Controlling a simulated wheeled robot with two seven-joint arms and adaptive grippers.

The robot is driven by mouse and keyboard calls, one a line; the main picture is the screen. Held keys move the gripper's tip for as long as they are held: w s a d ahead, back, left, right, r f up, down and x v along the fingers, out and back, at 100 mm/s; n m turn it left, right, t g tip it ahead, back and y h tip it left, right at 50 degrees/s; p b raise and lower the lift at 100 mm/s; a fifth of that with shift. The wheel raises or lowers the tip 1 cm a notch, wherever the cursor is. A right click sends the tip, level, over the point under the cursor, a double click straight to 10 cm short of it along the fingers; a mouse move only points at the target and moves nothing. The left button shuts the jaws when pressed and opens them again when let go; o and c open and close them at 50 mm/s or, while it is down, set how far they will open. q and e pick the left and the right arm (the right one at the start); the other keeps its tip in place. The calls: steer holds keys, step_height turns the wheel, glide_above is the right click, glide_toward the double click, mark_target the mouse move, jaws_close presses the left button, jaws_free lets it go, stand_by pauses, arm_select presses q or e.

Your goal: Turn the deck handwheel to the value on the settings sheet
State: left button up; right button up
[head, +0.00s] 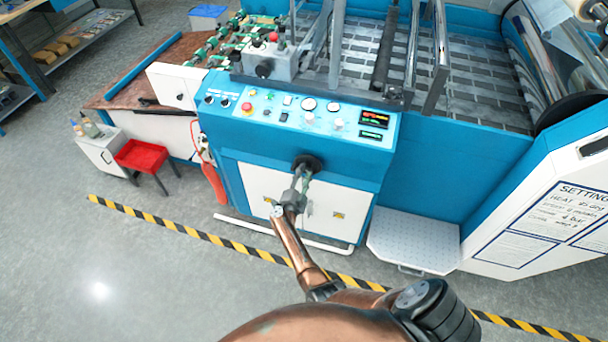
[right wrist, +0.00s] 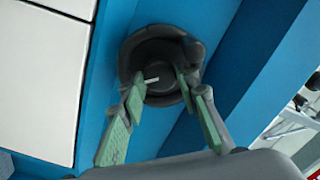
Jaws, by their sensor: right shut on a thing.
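The deck handwheel (head: 307,162) is a dark round knob on the blue front of the machine, above white cabinet doors. In the right wrist view the handwheel (right wrist: 160,62) shows a short white mark on its dark hub. My right gripper (head: 303,174) is shut on the handwheel, its green-padded fingers at either side of the hub, as the right wrist view also shows (right wrist: 160,88). The settings sheet (head: 560,215) is on the white panel at the right; its small handwritten values are hard to read. My left gripper is out of view.
The control panel (head: 300,108) with dials, buttons and two lit displays is above the handwheel. A grey step (head: 413,242) stands at the right. A red stool (head: 141,155) stands at the left. A yellow-black floor stripe (head: 232,244) crosses in front; the floor at left is clear.

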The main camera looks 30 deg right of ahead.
steer(key=shift+s+f+m, duration=0.1)
steer(key=shift+m, duration=1.5)
steer(key=shift+b, duration=0.3)
steer(key=o, duration=1.2)
steer(key=shift+c, duration=0.2)
